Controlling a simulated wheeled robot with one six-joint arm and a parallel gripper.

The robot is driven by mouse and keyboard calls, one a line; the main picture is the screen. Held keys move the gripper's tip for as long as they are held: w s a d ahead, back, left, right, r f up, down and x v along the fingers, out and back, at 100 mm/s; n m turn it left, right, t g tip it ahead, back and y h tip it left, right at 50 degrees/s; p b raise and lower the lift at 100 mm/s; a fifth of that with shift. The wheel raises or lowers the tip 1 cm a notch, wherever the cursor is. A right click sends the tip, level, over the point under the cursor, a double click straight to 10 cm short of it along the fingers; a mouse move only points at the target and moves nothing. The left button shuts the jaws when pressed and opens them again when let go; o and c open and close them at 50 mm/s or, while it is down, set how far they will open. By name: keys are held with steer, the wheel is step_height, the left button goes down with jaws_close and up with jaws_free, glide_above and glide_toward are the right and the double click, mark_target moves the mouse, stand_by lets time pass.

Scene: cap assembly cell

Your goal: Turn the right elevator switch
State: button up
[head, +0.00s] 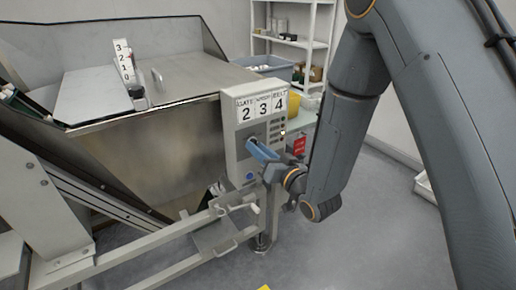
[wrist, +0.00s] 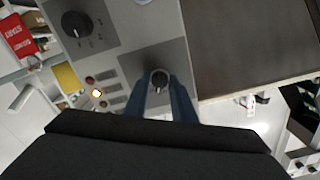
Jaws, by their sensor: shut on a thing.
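The grey control box (head: 231,128) stands at the right end of the metal hopper, with the cards 2, 3 and 4 at its top. My gripper (head: 259,148) is at the front of this box. In the wrist view, its blue fingers (wrist: 161,84) are shut on a dark round switch knob (wrist: 159,76) on a grey plate. A second dark switch knob (wrist: 75,23) shows on another plate at the upper left of the wrist view, apart from the fingers. In the head view, my gripper and arm hide the knobs.
The metal hopper (head: 160,150) fills the left, with a number scale (head: 124,62) on top. Small lamps, one lit (wrist: 96,93), sit beside the held knob. Shelves (head: 300,45) stand behind.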

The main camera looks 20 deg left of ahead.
steer(key=shift+r+m+p, duration=0.1)
steer(key=shift+m+p, duration=0.3)
steer(key=shift+m, duration=1.6)
steer(key=o, duration=1)
steer(key=shift+d, duration=0.1)
steer(key=v, duration=0.7)
steer(key=shift+s+d, duration=0.25)
